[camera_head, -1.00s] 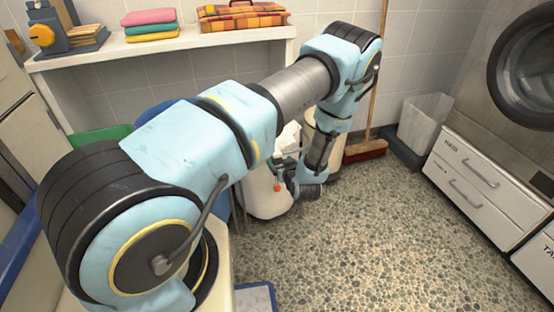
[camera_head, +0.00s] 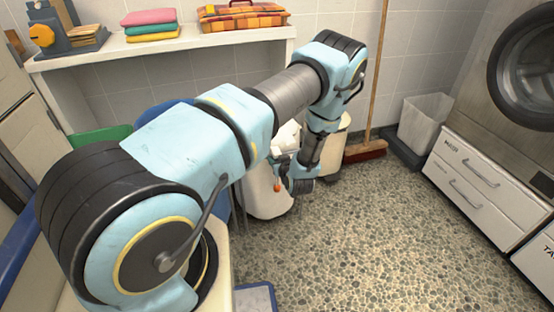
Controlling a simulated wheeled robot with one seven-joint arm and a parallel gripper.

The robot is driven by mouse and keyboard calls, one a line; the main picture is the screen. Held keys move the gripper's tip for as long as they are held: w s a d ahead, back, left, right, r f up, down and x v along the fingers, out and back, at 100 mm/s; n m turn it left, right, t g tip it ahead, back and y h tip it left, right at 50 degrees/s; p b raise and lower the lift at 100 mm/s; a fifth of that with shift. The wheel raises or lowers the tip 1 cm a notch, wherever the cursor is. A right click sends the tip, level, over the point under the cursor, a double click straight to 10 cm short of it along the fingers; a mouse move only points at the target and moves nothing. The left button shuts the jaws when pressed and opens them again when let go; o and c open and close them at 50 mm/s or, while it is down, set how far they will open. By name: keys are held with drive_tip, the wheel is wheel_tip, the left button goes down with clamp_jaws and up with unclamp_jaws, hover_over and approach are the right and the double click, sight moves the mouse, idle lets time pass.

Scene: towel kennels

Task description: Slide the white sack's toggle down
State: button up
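The white sack (camera_head: 262,198) stands on the floor beyond my arm, in the middle of the view. Its upper part is partly hidden by my arm. A small orange-red piece that looks like the toggle (camera_head: 277,188) shows at the sack's right front side. My gripper (camera_head: 281,172) is at the sack's upper right side, close to the orange-red piece. The fingers are small and partly hidden, so I cannot tell whether they are open or touch anything.
A cream container (camera_head: 338,140) stands behind my wrist. A broom (camera_head: 366,149) leans against the tiled wall, and a pale bin (camera_head: 424,120) stands to its right. A shelf (camera_head: 180,44) with folded towels is at the back left. The speckled floor (camera_head: 390,230) is clear at the front right.

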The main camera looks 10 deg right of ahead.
clamp_jaws()
idle(0.9)
